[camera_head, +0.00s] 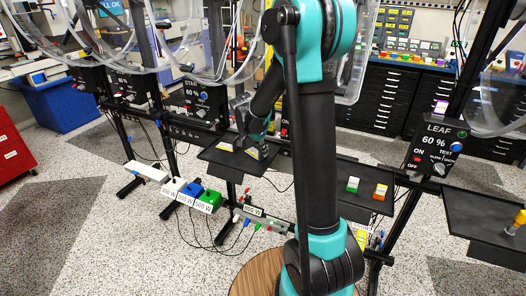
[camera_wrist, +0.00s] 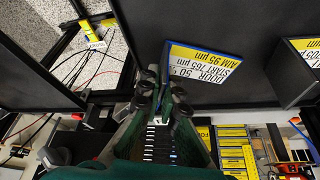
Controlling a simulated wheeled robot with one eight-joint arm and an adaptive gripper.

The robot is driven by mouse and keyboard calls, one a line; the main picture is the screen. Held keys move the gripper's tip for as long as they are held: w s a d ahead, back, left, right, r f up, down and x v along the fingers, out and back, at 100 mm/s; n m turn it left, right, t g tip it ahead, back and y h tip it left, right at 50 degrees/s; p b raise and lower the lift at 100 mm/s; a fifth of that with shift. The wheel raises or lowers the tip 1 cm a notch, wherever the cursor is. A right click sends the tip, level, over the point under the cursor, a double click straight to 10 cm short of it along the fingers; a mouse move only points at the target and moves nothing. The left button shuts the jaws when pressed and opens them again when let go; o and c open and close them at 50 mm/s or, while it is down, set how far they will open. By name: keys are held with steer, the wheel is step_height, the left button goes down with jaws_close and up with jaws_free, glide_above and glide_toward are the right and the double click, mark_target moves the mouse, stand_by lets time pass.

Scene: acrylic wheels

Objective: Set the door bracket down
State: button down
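The door bracket (camera_wrist: 205,65) carries a yellow, white and blue label reading "DOOR 50" in the wrist view, upside down. In the head view the door bracket (camera_head: 254,153) is at the dark tray (camera_head: 221,161) left of my arm. My gripper (camera_wrist: 160,82) has its fingers close together at the bracket's left edge and appears shut on it; the fingers hide the grip itself. In the head view my gripper (camera_head: 250,136) reaches down over the tray. I cannot tell whether the bracket touches the tray.
A second labelled piece (camera_wrist: 304,48) stands beside the bracket, near it on the same tray. Another tray (camera_head: 362,187) right of my arm holds green and orange blocks. A LEAF control box (camera_head: 437,145) and stand posts are farther right. Cables hang below the trays.

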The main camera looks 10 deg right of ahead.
steer(key=c, duration=1.7)
jaws_free()
steer(key=shift+f, duration=0.1)
steer(key=v, duration=1.1)
steer(key=s+d+f+n+y, duration=0.1)
steer(key=s+f+n, duration=0.3)
steer(key=s, duration=0.4)
steer(key=s+d+f+n+t+y, duration=0.1)
steer(key=s+d+f+n, duration=0.1)
steer(key=s, duration=0.6)
steer(key=s+d+f+n+y, duration=0.1)
steer(key=s+d+f+n, duration=0.1)
steer(key=s+f+n, duration=0.3)
steer(key=shift+s+f+n+t+y, duration=0.1)
steer(key=shift+s+f+t, duration=0.1)
steer(key=shift+s, duration=0.5)
steer(key=shift+s+f+n+t+y, duration=0.1)
steer(key=shift+s+f, duration=0.1)
steer(key=shift+s, duration=0.45)
steer(key=shift+s+f+n+t+y, duration=0.1)
steer(key=shift+s+f, duration=0.05)
steer(key=shift+s, duration=0.55)
